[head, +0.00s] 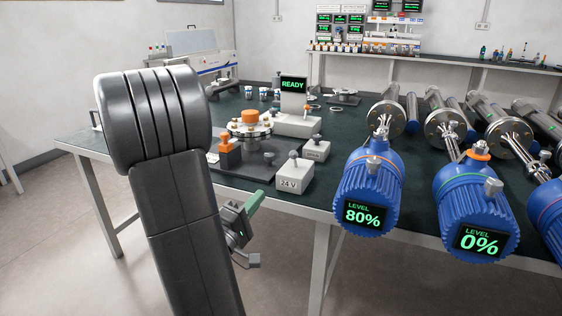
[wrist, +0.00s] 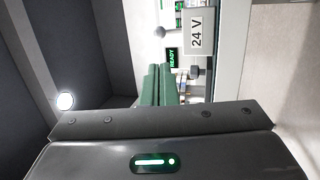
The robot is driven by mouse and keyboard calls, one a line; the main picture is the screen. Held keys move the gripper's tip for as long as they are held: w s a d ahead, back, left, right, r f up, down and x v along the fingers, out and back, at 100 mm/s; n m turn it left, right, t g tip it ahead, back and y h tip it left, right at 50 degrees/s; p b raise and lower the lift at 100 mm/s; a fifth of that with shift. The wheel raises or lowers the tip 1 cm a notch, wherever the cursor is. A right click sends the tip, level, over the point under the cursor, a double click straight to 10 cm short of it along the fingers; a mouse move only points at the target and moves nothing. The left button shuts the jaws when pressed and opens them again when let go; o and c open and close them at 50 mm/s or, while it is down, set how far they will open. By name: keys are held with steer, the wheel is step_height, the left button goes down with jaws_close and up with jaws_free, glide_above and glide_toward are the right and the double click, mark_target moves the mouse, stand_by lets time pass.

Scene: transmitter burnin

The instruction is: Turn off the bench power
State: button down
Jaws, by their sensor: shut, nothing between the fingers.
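A light grey box labelled 24 V (head: 292,182) with a dark knob on top stands at the table's front edge in the head view. Its label (wrist: 198,32) shows sideways at the top of the wrist view. A similar grey box with a knob (head: 314,151) stands behind it; its label is too small to read surely. My gripper (head: 257,197) has green fingers and is shut and empty, in front of the table edge, left of and below the 24 V box. The shut fingers (wrist: 160,84) also show in the wrist view, apart from the box.
A dark plate (head: 243,171) with a flanged orange-capped fixture lies left of the boxes. A READY display (head: 293,85) stands behind. Blue transmitters reading 80% (head: 364,213) and 0% (head: 478,241) overhang the front edge at right. Floor in front is clear.

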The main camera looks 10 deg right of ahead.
steer(key=b, duration=0.3)
glide_toward(291, 157)
steer(key=x, duration=0.5)
steer(key=shift+d+f, duration=0.15)
steer(key=shift+d, duration=0.05)
steer(key=shift+x, duration=0.85)
steer(key=shift+a+r+p, duration=0.1)
steer(key=shift+r+p, duration=0.1)
steer(key=shift+p, duration=0.3)
